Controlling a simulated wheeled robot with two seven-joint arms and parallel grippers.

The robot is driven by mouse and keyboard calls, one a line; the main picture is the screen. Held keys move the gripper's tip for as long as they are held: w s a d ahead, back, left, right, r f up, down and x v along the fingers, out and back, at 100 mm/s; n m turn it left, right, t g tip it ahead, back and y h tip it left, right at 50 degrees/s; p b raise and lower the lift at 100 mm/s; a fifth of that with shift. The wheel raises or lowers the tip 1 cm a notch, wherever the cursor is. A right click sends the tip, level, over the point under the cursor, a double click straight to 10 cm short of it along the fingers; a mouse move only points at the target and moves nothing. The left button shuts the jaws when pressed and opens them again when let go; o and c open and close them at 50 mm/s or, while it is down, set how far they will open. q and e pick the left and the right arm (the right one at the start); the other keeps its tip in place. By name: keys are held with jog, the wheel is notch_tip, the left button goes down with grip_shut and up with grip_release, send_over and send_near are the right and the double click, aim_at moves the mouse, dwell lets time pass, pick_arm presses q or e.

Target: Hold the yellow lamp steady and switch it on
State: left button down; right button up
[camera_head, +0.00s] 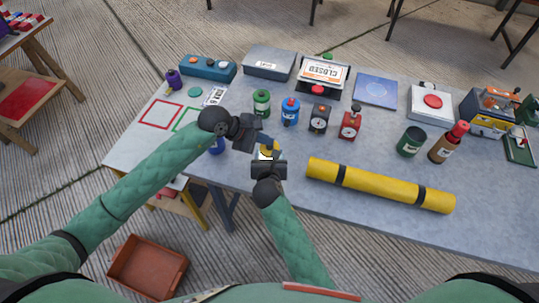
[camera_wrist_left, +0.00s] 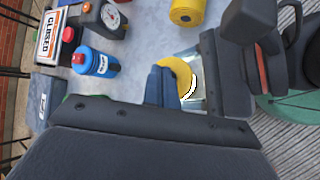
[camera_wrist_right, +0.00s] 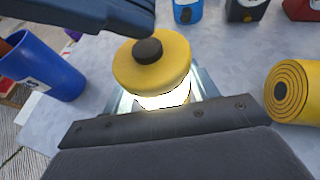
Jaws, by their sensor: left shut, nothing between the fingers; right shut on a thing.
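The yellow lamp (camera_head: 266,151) stands near the table's front edge. In the right wrist view its yellow cap (camera_wrist_right: 155,70) carries a black button (camera_wrist_right: 147,51), and the body (camera_wrist_right: 165,97) below glows bright white. My right gripper (camera_head: 268,157) is shut on the lamp's body, with fingers at both sides. My left gripper (camera_head: 262,139) is shut and empty, just behind and above the lamp. The left wrist view shows the yellow cap (camera_wrist_left: 180,75) partly hidden behind my left fingers.
A blue cup (camera_wrist_right: 42,66) stands left of the lamp. A yellow roll (camera_head: 380,185) lies to the right.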

aim_at(266, 148)
pick_arm(q)
jog(key=shift+r, duration=0.25)
jog(key=shift+r, duration=2.9)
pick_arm(e)
jog(key=o, duration=1.3)
